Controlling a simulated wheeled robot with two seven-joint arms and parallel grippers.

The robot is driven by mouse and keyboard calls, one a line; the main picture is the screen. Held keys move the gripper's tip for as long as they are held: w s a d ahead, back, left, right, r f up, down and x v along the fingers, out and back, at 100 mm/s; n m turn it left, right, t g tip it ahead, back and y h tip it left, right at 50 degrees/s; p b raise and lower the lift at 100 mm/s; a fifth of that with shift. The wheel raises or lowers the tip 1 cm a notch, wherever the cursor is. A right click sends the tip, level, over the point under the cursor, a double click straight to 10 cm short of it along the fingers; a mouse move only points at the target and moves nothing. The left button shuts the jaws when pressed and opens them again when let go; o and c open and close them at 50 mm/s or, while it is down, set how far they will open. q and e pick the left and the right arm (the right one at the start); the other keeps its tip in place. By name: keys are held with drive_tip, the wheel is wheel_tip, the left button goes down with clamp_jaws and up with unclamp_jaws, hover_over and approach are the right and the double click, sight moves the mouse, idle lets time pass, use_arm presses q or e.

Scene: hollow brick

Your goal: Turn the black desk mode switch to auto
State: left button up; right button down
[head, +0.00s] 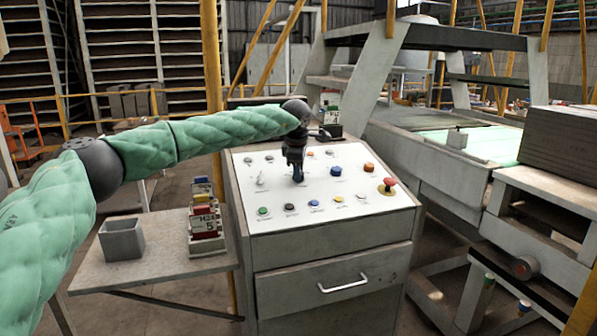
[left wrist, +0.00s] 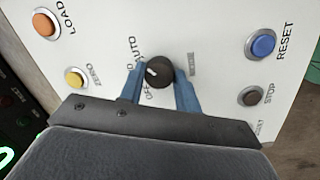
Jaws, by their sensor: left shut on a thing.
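The black mode switch (left wrist: 159,71) is a round knob with a white pointer mark, on the white panel. In the left wrist view, printed labels surround it; AUTO is readable at its upper left and part of an OFF label shows below left. The pointer mark lies toward the left side of the knob, near the labels. My left gripper (left wrist: 160,85) has its blue fingers shut on the knob, one on each side. In the head view my left gripper (head: 297,172) points down at the middle of the desk panel (head: 262,218) and hides the switch. My right gripper is not in view.
Near the knob are the orange LOAD button (left wrist: 46,21), yellow ZERO button (left wrist: 75,77), blue RESET button (left wrist: 261,43) and dark STOP button (left wrist: 251,95). A red mushroom button (head: 387,186) stands at the panel's right. A side shelf (head: 160,263) holds a grey box (head: 121,240).

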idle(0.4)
use_arm(q)
drive_tip(key=o, duration=1)
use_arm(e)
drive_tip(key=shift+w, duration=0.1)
use_arm(q)
drive_tip(key=b+v, duration=0.1)
drive_tip(key=v, duration=0.6)
drive_tip(key=shift+r+b, duration=0.35)
drive_tip(key=shift+b, duration=0.05)
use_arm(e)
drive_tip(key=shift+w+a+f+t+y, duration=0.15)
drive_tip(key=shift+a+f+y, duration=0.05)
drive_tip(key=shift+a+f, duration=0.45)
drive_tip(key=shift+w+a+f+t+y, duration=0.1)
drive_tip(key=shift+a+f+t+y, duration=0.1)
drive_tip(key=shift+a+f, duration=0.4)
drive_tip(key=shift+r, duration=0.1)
